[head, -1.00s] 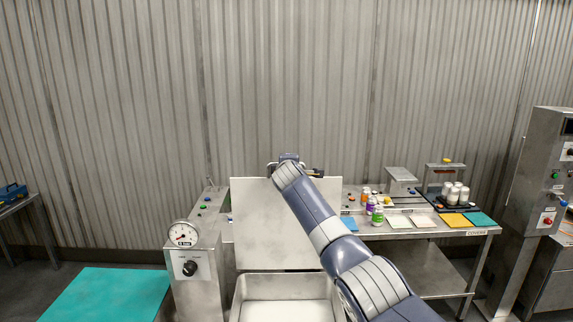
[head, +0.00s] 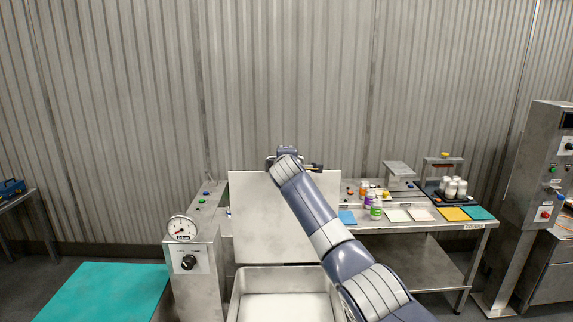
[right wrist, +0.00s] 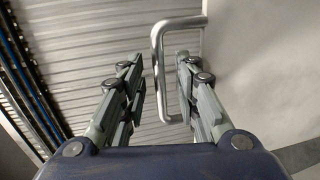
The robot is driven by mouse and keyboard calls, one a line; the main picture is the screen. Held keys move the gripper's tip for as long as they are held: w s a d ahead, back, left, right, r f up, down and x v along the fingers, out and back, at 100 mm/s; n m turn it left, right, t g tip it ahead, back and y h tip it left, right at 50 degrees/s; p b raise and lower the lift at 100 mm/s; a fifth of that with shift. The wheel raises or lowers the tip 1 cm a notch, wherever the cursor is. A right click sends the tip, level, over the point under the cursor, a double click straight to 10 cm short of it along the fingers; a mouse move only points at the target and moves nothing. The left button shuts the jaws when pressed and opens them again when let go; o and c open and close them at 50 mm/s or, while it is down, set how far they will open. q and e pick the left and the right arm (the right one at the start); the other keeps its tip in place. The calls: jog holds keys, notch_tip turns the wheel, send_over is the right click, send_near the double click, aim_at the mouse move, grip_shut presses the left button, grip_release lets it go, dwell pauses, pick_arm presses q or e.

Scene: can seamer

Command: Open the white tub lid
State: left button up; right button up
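The tub (head: 241,303) stands at the bottom middle of the head view, its pale inside showing. Its whitish lid (head: 262,225) stands upright behind the opening. My right arm reaches over the tub to the lid's top edge, where my right gripper is largely hidden behind its own wrist. In the right wrist view, the lid (right wrist: 260,70) fills the right side, with a silver bar handle (right wrist: 158,75) on it. My right gripper (right wrist: 160,68) is open, with the handle between its fingers and gaps visible on both sides. My left gripper is out of view.
A gauge box (head: 184,229) with a knob stands left of the tub. A steel table (head: 420,229) with bottles and coloured mats is at the right. A teal surface (head: 105,290) lies at the lower left. A corrugated wall closes the back.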

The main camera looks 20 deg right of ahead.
jog(key=v, duration=1)
jog(key=shift+s+a, duration=0.1)
dwell(0.5)
jog(key=shift+s+f, duration=0.1)
jog(key=shift+f, duration=0.05)
